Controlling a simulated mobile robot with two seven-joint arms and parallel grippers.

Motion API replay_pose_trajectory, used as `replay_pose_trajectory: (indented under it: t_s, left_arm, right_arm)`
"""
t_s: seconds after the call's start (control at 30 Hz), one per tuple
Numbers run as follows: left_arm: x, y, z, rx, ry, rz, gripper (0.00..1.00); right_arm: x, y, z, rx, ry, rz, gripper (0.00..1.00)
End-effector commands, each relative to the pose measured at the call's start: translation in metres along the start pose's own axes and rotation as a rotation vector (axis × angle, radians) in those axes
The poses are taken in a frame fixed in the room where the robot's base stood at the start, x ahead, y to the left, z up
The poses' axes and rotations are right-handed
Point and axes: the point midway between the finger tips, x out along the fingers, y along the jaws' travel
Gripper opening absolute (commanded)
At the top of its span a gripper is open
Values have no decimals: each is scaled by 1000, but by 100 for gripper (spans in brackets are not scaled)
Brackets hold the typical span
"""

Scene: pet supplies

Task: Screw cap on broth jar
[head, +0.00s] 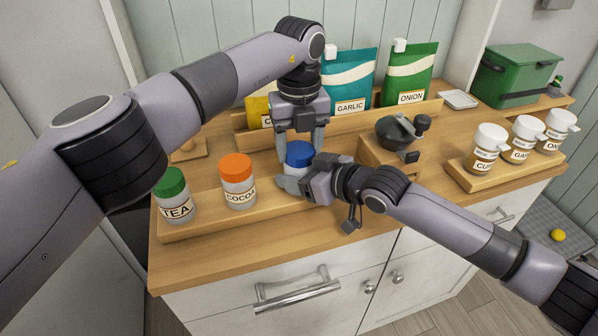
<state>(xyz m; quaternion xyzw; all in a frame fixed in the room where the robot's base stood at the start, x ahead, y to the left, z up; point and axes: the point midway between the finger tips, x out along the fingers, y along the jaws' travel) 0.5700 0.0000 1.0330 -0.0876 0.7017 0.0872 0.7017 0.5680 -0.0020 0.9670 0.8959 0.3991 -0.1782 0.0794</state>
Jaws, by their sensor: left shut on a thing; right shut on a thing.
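A blue cap (299,154) is at the right end of the front wooden tray, beside the COCOA jar. My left gripper (300,150) comes down from above and is shut on the cap, one finger on each side. My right gripper (292,184) reaches in from the right just below the cap and is shut on the jar there. That jar's body and label are almost wholly hidden by the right gripper. The cap appears upright over the jar; I cannot tell how far it is threaded.
The front tray (215,219) also holds an orange-capped COCOA jar (238,183) and a green-capped TEA jar (175,197). Behind stand GARLIC (350,80) and ONION (410,73) pouches. A grinder (397,131) is close right of the grippers. Shakers (488,150) stand at right.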

Motion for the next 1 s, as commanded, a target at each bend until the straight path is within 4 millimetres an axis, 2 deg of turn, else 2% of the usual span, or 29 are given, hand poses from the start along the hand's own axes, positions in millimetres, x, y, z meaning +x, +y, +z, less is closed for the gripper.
replay_pose_trajectory:
  t_s: [0.1, 0.13, 0.2, 0.53, 0.87, 1.0]
  left_arm:
    - [0, 0, 0, -1, 1, 0, 22]
    - [0, 0, 0, -1, 1, 0, 68]
    - [0, 0, 0, -2, 1, 0, 84]
    - [-3, 0, 0, -3, 0, 0, 84]
    - [-42, 0, 0, -3, -2, 0, 84]
    - [-46, 0, 0, -2, 0, 1, 84]
  right_arm:
    - [0, 0, 1, 0, -3, 1, 0]
    - [0, 0, 1, 0, -3, 1, 0]
    - [0, 0, 1, 0, -3, 1, 0]
    - [0, 0, 1, 1, -3, 1, 0]
    - [0, 0, 1, 0, -3, 1, 0]
    - [0, 0, 1, 0, -3, 1, 0]
